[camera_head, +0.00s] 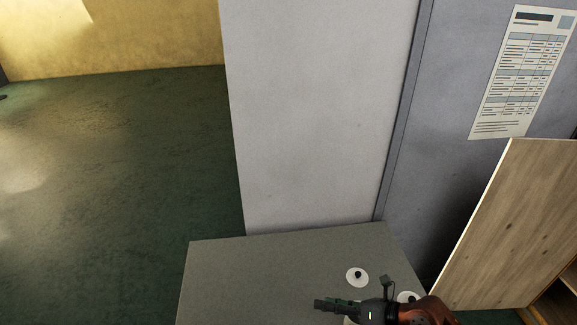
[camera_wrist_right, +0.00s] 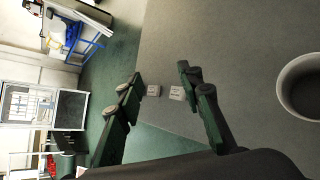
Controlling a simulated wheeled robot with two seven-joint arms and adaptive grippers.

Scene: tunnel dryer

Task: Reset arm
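My right gripper (camera_head: 322,304) is low over the grey tabletop (camera_head: 260,270) in the head view, pointing left. The right wrist view shows its two dark green fingers (camera_wrist_right: 160,75) spread apart with a gap. Two small pale squares lie between the fingers in that view; I cannot tell whether they are finger pads or separate pieces. I see nothing clearly held. My left gripper is not in view.
A round cup-like container (camera_wrist_right: 302,86) shows in the wrist view. A wooden panel (camera_head: 510,225) stands at right. Open green floor lies left.

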